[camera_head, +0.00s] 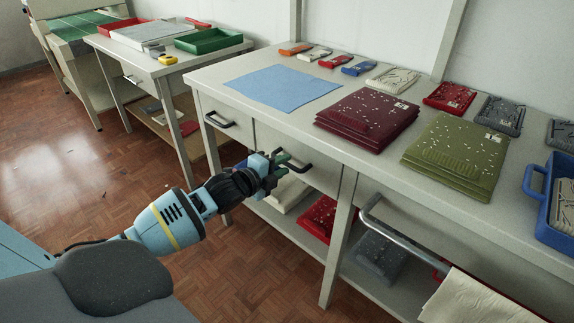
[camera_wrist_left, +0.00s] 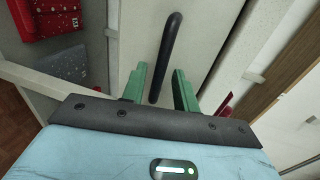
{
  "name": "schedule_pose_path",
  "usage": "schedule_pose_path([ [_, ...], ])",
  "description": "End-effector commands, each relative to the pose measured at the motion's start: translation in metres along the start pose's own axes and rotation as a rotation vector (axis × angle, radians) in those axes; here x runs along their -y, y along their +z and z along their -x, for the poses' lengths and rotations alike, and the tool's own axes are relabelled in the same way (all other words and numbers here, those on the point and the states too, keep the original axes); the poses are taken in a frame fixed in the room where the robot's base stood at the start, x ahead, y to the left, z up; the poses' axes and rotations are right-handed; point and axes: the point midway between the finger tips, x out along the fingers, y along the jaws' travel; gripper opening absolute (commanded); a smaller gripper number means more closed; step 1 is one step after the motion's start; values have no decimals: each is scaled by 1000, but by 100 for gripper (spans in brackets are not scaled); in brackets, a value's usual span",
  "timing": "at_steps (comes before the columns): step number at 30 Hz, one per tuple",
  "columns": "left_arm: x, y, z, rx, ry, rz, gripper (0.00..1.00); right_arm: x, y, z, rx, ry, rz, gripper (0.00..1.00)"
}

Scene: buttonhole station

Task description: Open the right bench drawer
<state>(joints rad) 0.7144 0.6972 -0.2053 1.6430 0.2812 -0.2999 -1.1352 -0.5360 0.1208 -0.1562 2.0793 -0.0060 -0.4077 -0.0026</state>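The right bench drawer (camera_head: 318,167) is in the middle of the head view, under the bench top, and its front looks flush with the bench. Its black bar handle (camera_head: 299,167) also shows in the left wrist view (camera_wrist_left: 168,48). My left gripper (camera_head: 281,164) is at this handle. In the left wrist view its green fingers (camera_wrist_left: 159,72) are open, with the near end of the handle in the gap between them. I cannot tell whether a finger touches it. My right gripper is not in view.
The left drawer's handle (camera_head: 219,120) is further left. Folded maroon (camera_head: 368,116) and olive (camera_head: 457,155) cloths and a blue sheet (camera_head: 282,88) lie on the bench top. A metal rail (camera_head: 400,232) with white cloth sticks out at right. Open floor (camera_head: 80,170) lies left.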

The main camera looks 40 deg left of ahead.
Motion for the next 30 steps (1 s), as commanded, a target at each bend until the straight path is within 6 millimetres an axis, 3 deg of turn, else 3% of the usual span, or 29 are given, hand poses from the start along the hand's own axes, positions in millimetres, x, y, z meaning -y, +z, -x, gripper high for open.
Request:
schedule_pose_path([
  [6, -1, 0, -18, 0, 2, 1, 30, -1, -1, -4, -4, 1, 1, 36],
  [17, 0, 0, -22, 0, 1, 1, 30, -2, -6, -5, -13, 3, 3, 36],
  [24, 0, 0, -22, 0, 1, 1, 1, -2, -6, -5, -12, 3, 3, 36],
  [30, 0, 0, -22, 0, 1, 1, 0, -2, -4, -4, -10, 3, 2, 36],
])
